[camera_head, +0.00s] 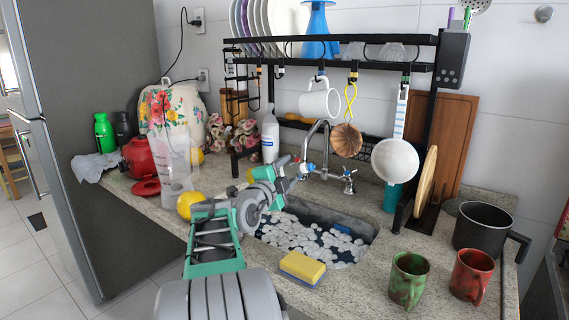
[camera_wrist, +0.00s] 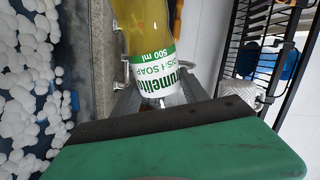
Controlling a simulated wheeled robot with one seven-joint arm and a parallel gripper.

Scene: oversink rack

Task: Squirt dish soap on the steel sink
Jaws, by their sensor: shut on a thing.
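The dish soap bottle (camera_wrist: 148,65) shows in the wrist view, with yellow-green liquid and a white and green label reading dish soap, 500 ml. My gripper (camera_wrist: 160,95) is shut on it, a finger on each side of the label. In the head view my gripper (camera_head: 292,174) is at the back left edge of the steel sink (camera_head: 362,226), and I cannot make out the held bottle clearly there. The sink holds many white foam-like blobs over dark blue; it also shows at the left of the wrist view (camera_wrist: 98,60).
The faucet (camera_head: 312,150) stands just behind my gripper. A black rack (camera_head: 425,130) spans the sink, with a hanging mug and utensils. A yellow sponge (camera_head: 302,267) lies at the front rim. Two mugs (camera_head: 408,280) (camera_head: 471,276) and a dark pot (camera_head: 482,228) stand at right.

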